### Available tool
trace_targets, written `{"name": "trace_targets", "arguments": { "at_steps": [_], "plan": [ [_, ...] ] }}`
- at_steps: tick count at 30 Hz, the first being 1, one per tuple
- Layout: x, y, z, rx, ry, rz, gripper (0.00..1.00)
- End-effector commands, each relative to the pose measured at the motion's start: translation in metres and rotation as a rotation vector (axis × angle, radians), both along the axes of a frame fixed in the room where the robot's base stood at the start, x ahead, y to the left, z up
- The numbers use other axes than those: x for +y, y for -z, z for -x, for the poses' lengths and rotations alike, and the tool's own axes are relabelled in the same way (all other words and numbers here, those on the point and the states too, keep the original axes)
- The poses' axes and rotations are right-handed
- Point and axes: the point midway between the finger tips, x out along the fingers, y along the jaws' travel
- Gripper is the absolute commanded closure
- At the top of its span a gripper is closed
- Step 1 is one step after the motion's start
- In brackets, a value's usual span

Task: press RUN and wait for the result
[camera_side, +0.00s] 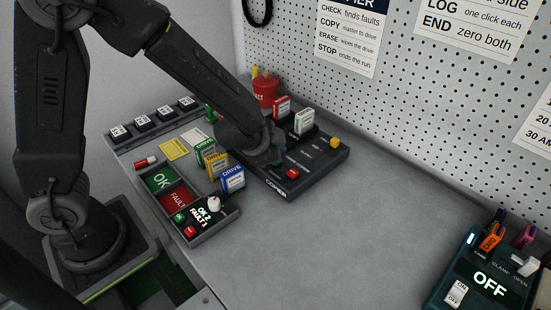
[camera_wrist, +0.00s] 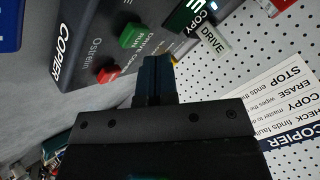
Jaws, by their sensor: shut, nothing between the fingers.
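The dark copier (camera_side: 318,165) stands on the bench at the back, partly hidden behind my arm in the side view; its body (camera_wrist: 70,62) also shows in the wrist view. In the wrist view, a green button (camera_wrist: 131,36) sits beside printed lettering that seems to include RUN. A red button (camera_wrist: 107,73) is next to it; it also shows in the side view (camera_side: 292,174). My gripper (camera_side: 277,158) is shut and empty, low over the copier. Its fingertips (camera_wrist: 154,62) are close to the green button; contact cannot be told. No result is readable on the copier.
Green, yellow and blue drives (camera_side: 233,178) stand left of the copier. In front is a tray (camera_side: 236,212) with OK and FAULT areas and a counter reading OK 2, FAULT 1. A red can (camera_side: 265,92) stands behind. A unit reading OFF (camera_side: 490,283) is far right; the bench between is clear.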

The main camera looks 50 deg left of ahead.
Motion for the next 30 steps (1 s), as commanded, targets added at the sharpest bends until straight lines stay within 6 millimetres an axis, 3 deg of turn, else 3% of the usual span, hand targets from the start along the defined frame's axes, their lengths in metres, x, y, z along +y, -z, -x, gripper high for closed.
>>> {"name": "trace_targets", "arguments": {
  "at_steps": [30],
  "plan": [
    [0.0000, 0.0091, 0.0000, 0.000, 0.000, 0.000, 1.00]
  ]
}}
